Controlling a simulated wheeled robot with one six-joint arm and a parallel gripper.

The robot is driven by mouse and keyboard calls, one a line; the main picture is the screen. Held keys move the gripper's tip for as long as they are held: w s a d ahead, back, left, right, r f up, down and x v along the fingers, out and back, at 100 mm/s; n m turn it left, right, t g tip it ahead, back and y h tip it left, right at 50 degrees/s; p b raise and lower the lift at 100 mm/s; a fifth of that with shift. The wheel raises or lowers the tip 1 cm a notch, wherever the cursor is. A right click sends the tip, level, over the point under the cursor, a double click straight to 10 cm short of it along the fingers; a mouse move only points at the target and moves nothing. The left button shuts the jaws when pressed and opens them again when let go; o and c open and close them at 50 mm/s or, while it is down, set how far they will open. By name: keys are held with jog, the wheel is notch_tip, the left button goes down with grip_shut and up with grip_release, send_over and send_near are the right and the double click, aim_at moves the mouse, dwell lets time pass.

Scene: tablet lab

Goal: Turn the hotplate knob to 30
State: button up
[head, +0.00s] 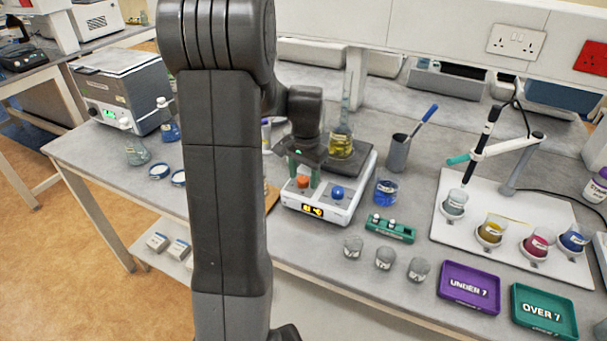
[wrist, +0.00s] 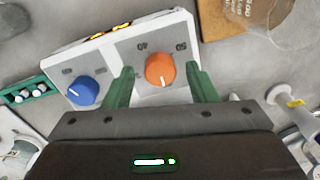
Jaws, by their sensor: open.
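The white hotplate (head: 318,214) stands on the bench with a lit yellow display on its front edge. It has an orange knob (head: 303,182) and a blue knob (head: 338,192). In the wrist view the orange knob (wrist: 160,68) has a white mark pointing down the picture, and numbers including 40 are printed around it. The blue knob (wrist: 82,90) lies left of it. My gripper (head: 304,173) is over the hotplate, and its green fingers (wrist: 162,86) are open on either side of the orange knob, with gaps on both sides.
A flask of yellow liquid (head: 341,143) stands on the hotplate's dark top, close behind my gripper. A blue beaker (head: 385,193) and a green vial rack (head: 390,229) stand to the right. Small glass beakers (head: 385,258) stand in front.

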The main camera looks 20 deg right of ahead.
jog(key=shift+f, duration=0.15)
jog(key=shift+c, duration=0.2)
jog(key=c, duration=0.9)
jog(key=shift+c, duration=0.2)
